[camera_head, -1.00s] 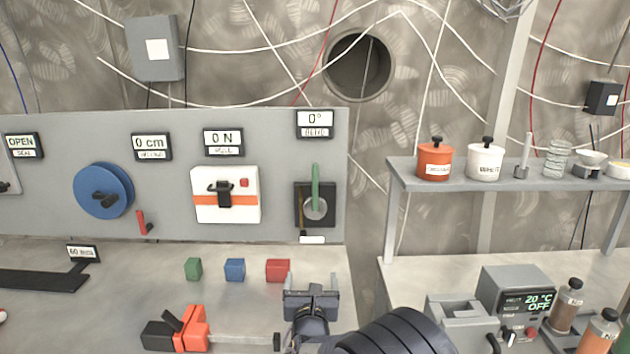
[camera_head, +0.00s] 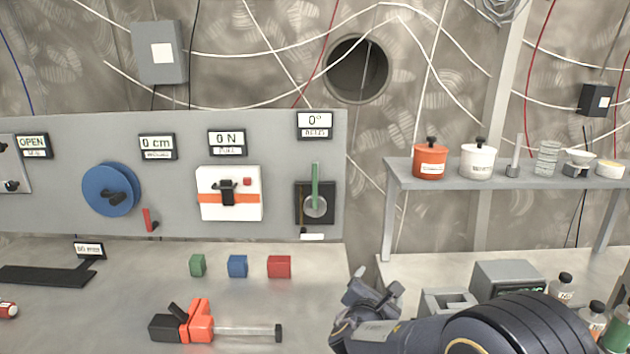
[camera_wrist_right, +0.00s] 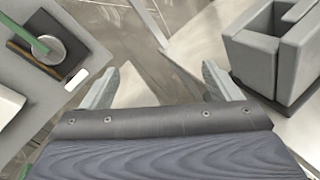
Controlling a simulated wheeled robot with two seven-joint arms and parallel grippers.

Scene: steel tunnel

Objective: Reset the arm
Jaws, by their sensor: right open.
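My right arm (camera_head: 500,325) comes in from the lower right in the head view. Its gripper (camera_head: 372,292) is over the gap between the grey bench and the right-hand table. In the right wrist view the two fingers of the gripper (camera_wrist_right: 158,88) stand wide apart with nothing between them. The green lever (camera_head: 315,185) on the grey panel stands upright under a sign reading 0°. My left gripper is not in view.
Green (camera_head: 197,265), blue (camera_head: 237,266) and red (camera_head: 279,266) blocks and an orange-black clamp (camera_head: 198,322) lie on the bench. A grey holder (camera_head: 447,301) and device (camera_head: 508,275) stand right of the gripper. A shelf (camera_head: 500,178) holds pots and glassware.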

